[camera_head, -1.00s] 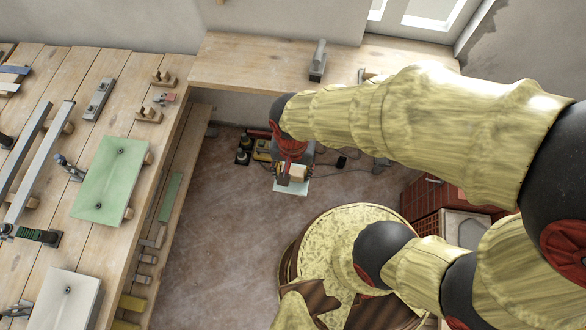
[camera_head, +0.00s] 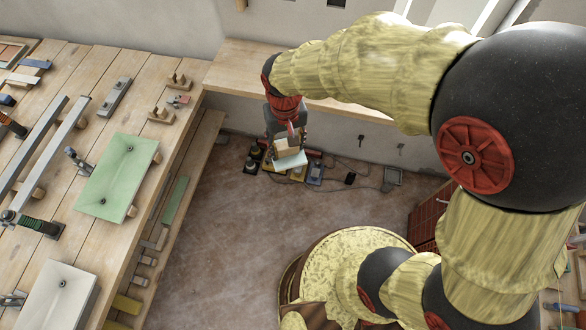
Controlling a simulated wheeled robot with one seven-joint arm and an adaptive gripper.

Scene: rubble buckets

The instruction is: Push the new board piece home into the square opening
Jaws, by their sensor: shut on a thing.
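My gripper (camera_head: 287,138) hangs over the floor in front of the back bench and is shut on a small wooden block. The block (camera_head: 286,149) sits on a pale, flat, square board piece (camera_head: 291,162), which is held about level below my gripper. The fingers are small and partly hidden behind the block. I cannot make out a square opening in this view.
The left workbench (camera_head: 97,95) carries a green board (camera_head: 118,175), a pale board (camera_head: 60,296), metal bars and clamps. The back bench (camera_head: 240,72) is mostly clear where visible. Tools (camera_head: 314,172) and cables lie on the floor. A red crate (camera_head: 427,222) stands right.

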